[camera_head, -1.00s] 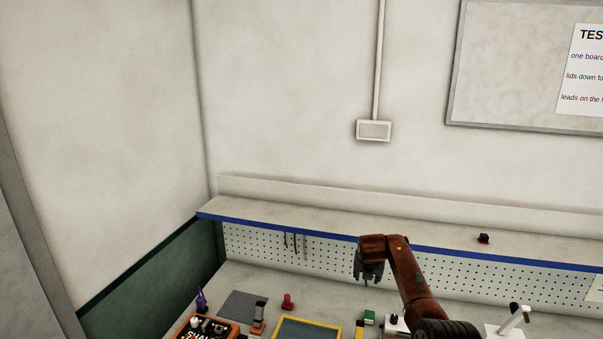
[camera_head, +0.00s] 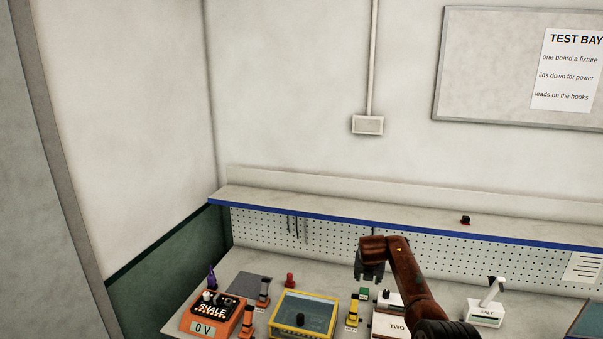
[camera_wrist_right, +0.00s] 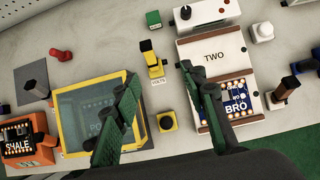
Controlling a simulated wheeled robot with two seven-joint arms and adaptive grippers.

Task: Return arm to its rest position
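My right arm comes in from the bottom right of the head view, bent over the bench. Its gripper (camera_head: 371,276) hangs fingers down above the bench, near the pegboard. In the right wrist view the gripper (camera_wrist_right: 158,74) has its two dark green fingers spread wide apart. Nothing is held between them. A yellow clip part marked VOLTS (camera_wrist_right: 152,62) lies on the bench below the gap. My left gripper is not in view.
On the bench (camera_head: 245,258) stand an orange meter box (camera_head: 222,316) reading 0 V, a yellow-framed box (camera_head: 303,314), a white fixture marked TWO (camera_head: 397,327) and a SALT fixture (camera_head: 485,315). A blue-edged shelf (camera_head: 330,218) runs behind, with a small dark part (camera_head: 465,220) on it.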

